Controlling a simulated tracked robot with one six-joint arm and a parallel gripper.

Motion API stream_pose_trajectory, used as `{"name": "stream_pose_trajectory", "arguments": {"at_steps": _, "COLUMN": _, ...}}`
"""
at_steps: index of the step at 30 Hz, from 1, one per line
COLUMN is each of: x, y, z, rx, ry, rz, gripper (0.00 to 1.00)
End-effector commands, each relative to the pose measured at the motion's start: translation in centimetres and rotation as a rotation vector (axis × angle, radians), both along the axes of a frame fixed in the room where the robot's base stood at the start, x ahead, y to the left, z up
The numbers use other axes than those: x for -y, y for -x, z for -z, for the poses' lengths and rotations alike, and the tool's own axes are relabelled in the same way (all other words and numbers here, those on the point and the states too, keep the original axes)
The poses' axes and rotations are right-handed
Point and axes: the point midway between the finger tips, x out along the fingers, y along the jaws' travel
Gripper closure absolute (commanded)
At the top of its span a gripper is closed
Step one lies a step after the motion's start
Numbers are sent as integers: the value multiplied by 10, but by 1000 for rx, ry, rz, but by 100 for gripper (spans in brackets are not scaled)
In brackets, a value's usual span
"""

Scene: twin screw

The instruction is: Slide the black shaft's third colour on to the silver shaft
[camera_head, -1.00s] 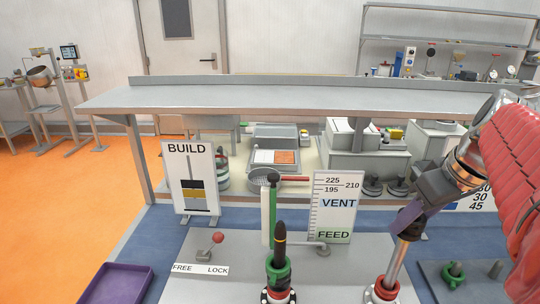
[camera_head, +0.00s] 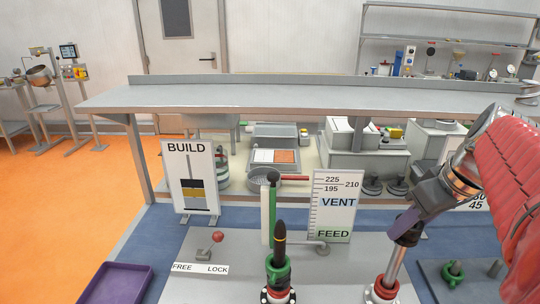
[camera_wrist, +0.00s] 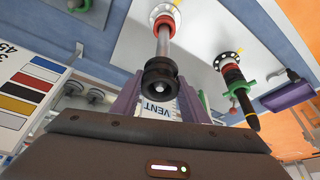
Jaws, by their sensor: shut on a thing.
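My gripper (camera_head: 410,228) is shut on a black ring (camera_wrist: 158,74) at the upper end of the silver shaft (camera_head: 396,262). In the wrist view the shaft's bright end shows in the ring's hole, so the ring appears to be around the shaft top. A red ring (camera_head: 384,289) sits at the silver shaft's base. The black shaft (camera_head: 280,240) stands upright to the left, with a pointed tip.
The BUILD card (camera_head: 191,182) shows black and yellow bands. A VENT/FEED scale card (camera_head: 335,205) stands behind the shafts. A red-knobbed lever (camera_head: 218,237) is by the FREE/LOCK label. A purple tray (camera_head: 116,284) lies front left.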

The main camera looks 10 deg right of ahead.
Motion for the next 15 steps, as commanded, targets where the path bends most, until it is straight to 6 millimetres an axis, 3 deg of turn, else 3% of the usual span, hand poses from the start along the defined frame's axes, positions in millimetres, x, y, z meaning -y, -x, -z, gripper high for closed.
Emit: {"name": "stream_pose_trajectory", "arguments": {"at_steps": 15, "x": 0, "y": 0, "z": 18, "rx": 0, "ry": -1, "rz": 0, "gripper": 91}}
